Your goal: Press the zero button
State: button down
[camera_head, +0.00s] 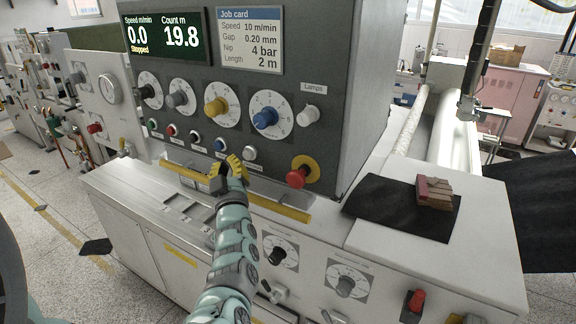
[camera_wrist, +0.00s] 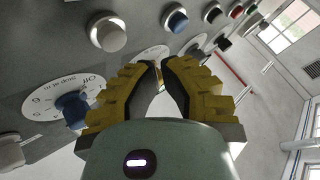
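A row of push buttons runs along the grey control panel (camera_head: 335,95): green (camera_head: 153,123), red (camera_head: 170,130), black (camera_head: 195,136), blue (camera_head: 219,144) and white (camera_head: 250,153). Their labels are too small to read, so I cannot tell which is the zero button. The count display (camera_head: 165,40) reads 19.8 m, with speed 0.0 and "Stopped". My gripper (camera_head: 229,168) is empty, just below the blue and white buttons in the head view. In the wrist view its yellow fingertips (camera_wrist: 159,66) nearly meet. The white (camera_wrist: 108,32) and blue (camera_wrist: 177,18) buttons lie above them, apart.
Knobs with dials, including a yellow one (camera_head: 215,107) and a blue one (camera_head: 265,117), sit above the buttons. A red mushroom button (camera_head: 298,176) stands out at the lower right. A yellow strip (camera_head: 280,208) runs beneath. Brown blocks (camera_head: 434,193) lie on a black mat (camera_head: 385,215).

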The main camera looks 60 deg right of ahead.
jog(key=shift+d+b, duration=0.3)
jog(key=shift+d, duration=0.4)
jog(key=c, duration=1.7)
grip_release()
grip_shut()
jog(key=shift+d+f+b, duration=0.1)
jog(key=shift+d+b, duration=0.15)
jog(key=shift+b, duration=0.15)
jog(key=shift+d, duration=0.2)
jog(key=shift+w+d+b, duration=0.1)
jog(key=shift+d+b, duration=0.35)
jog(key=shift+b, duration=0.15)
jog(key=shift+a, duration=0.85)
jog(key=shift+s, duration=0.2)
